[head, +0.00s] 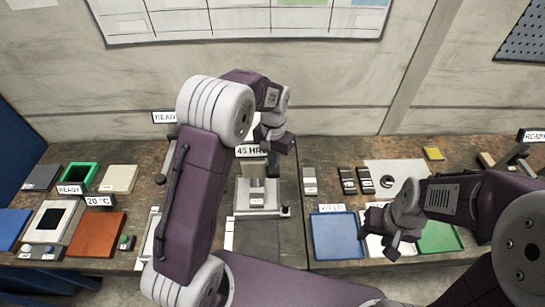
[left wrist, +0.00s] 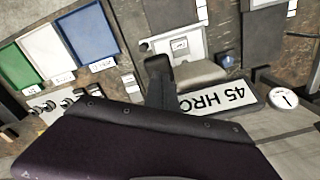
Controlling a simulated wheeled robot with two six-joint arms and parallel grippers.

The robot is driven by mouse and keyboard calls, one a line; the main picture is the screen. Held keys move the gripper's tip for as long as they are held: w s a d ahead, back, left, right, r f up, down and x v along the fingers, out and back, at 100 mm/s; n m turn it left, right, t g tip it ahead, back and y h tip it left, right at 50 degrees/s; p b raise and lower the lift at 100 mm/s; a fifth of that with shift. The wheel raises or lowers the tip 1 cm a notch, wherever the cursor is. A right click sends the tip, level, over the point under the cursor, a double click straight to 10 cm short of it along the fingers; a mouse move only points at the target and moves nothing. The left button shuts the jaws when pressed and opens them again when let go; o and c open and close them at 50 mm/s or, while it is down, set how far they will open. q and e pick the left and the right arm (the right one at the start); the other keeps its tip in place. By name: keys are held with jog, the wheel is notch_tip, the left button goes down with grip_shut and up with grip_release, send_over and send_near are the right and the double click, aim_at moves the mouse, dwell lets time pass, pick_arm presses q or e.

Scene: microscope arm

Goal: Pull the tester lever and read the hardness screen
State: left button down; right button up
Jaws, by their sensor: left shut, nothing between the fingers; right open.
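The hardness tester (head: 257,196) stands mid-bench, a pale base with a block on it; its base also shows in the left wrist view (left wrist: 179,45). Its screen (head: 248,151) reads "45 HRC"; in the left wrist view the screen (left wrist: 228,96) is upside down and its first characters are partly covered. My left gripper (head: 284,147) is shut and empty beside the tester's upper part, and its dark fingers (left wrist: 158,64) overlap the screen's edge. I cannot make out the lever; my left arm hides part of the tester. My right gripper (head: 393,248) is open over the white tray (head: 376,247).
A blue tray (head: 336,236) and green tray (head: 440,237) flank the white one. Several small dark-and-light blocks (head: 348,180) lie behind them. A round dial (left wrist: 284,98) sits near the screen.

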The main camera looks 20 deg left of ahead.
aim_at(273, 170)
pick_arm(q)
jog(key=shift+f+b, duration=1.65)
jog(key=shift+f, duration=1.05)
jog(key=shift+s, duration=0.1)
notch_tip(273, 170, up, 6)
jog(key=p, duration=0.5)
jog(key=shift+f, duration=0.1)
jog(key=shift+r, duration=0.25)
notch_tip(273, 170, up, 9)
jog(key=b, duration=0.2)
jog(key=shift+f, duration=0.2)
